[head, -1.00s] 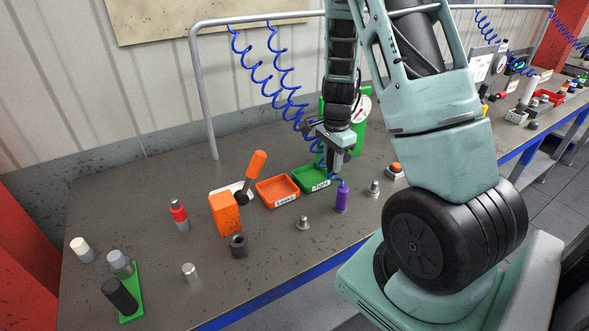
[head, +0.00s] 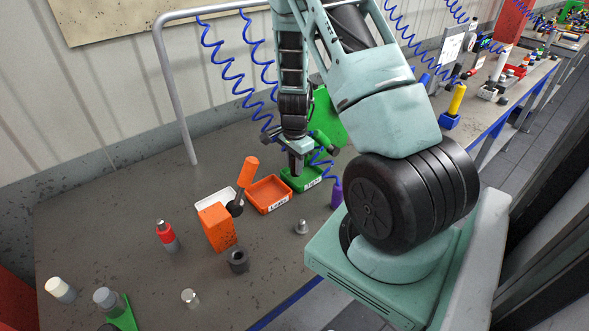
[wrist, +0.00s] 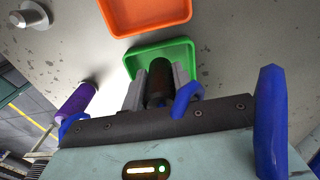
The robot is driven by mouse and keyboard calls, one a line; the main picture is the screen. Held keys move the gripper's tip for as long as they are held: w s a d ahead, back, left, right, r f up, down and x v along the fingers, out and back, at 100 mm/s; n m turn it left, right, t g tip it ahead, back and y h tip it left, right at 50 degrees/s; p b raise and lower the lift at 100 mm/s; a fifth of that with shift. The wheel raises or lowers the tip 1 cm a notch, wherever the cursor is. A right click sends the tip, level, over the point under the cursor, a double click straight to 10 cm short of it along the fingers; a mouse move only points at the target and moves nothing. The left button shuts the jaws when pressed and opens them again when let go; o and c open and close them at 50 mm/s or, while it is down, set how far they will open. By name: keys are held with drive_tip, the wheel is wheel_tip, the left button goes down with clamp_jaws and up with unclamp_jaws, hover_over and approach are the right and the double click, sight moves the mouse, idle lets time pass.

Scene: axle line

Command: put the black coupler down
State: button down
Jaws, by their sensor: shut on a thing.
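My gripper (head: 296,168) points down over the green tray (head: 312,186) on the bench. In the wrist view my gripper (wrist: 160,88) has its grey fingers on both sides of a black cylinder, the black coupler (wrist: 160,80), and is shut on it. The coupler is in front of the green tray (wrist: 130,62) in that view; I cannot tell whether it touches the tray floor. In the head view the coupler is hard to make out against the fingers.
An orange tray (head: 251,190) lies left of the green one. A purple bottle (head: 337,193) stands close on its right. An orange block (head: 216,227), a dark hollow cylinder (head: 238,262) and a metal stud (head: 301,227) stand nearer. Blue coiled hoses (head: 228,70) hang behind.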

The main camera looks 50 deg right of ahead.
drive_tip(key=shift+f, duration=1.4)
drive_tip(key=shift+f, duration=0.15)
drive_tip(key=c, duration=1.1)
unclamp_jaws()
wheel_tip(320, 180, up, 12)
drive_tip(key=shift+r+b, duration=0.2)
drive_tip(key=shift+b, duration=0.75)
